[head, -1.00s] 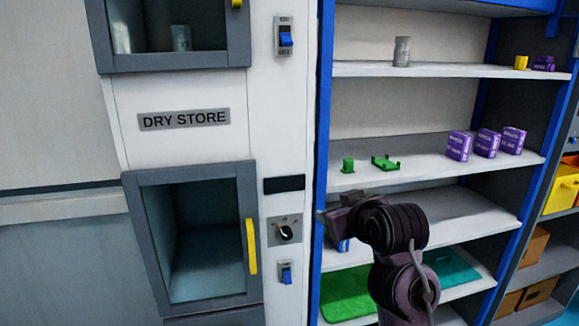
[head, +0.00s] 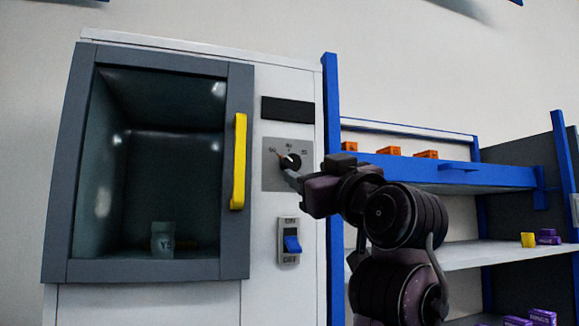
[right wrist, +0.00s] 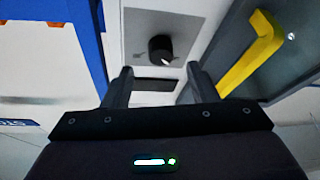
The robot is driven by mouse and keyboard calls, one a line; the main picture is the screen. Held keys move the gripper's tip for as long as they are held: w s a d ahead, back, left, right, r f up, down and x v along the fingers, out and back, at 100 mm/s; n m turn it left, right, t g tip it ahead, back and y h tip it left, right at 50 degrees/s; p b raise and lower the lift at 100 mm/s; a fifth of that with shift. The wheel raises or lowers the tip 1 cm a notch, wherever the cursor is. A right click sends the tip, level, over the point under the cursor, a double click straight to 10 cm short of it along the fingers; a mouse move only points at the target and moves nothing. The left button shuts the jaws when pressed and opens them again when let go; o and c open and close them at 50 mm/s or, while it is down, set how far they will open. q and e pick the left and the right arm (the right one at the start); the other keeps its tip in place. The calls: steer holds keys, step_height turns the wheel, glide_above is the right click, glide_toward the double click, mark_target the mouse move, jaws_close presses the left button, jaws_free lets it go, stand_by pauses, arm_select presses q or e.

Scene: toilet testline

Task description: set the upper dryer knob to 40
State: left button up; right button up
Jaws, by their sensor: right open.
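The upper dryer knob (head: 291,162) is a round black knob on a grey dial plate (head: 272,178), right of the dryer door. Small dial marks show above it but are too small to read surely. In the right wrist view the knob (right wrist: 160,48) shows a white mark and lies beyond the gap between my fingers. My right gripper (head: 289,175) reaches in from the right, its fingertips close to the knob's lower edge in the head view. In the right wrist view the gripper (right wrist: 159,76) is open and empty. My left gripper is not in view.
The closed dryer door has a yellow handle (head: 239,162) left of the knob; a labelled jar (head: 162,238) stands inside. A blue rocker switch (head: 291,243) is below the knob and a dark display (head: 287,110) above. Blue-framed shelves (head: 460,176) stand at the right.

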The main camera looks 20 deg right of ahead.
mark_target(294, 164)
steer(key=shift+w+a+r+p, duration=0.1)
steer(key=shift+w+r+p, duration=0.2)
steer(key=shift+r+p, duration=0.2)
steer(key=shift+w+r+p, duration=0.25)
steer(key=shift+r+p, duration=0.1)
steer(key=shift+r, duration=0.2)
steer(key=shift+p+x, duration=0.4)
steer(key=shift+x, duration=0.4)
steer(key=w, duration=0.2)
steer(key=shift+w+a+f+p, duration=0.2)
steer(key=shift+w+a+p, duration=0.15)
steer(key=shift+w+a, duration=0.05)
steer(key=shift+d, duration=0.1)
steer(key=shift+s+r, duration=0.1)
steer(key=c, duration=0.5)
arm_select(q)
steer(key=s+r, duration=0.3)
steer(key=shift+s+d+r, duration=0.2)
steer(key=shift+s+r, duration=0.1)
arm_select(e)
steer(key=c, duration=0.5)
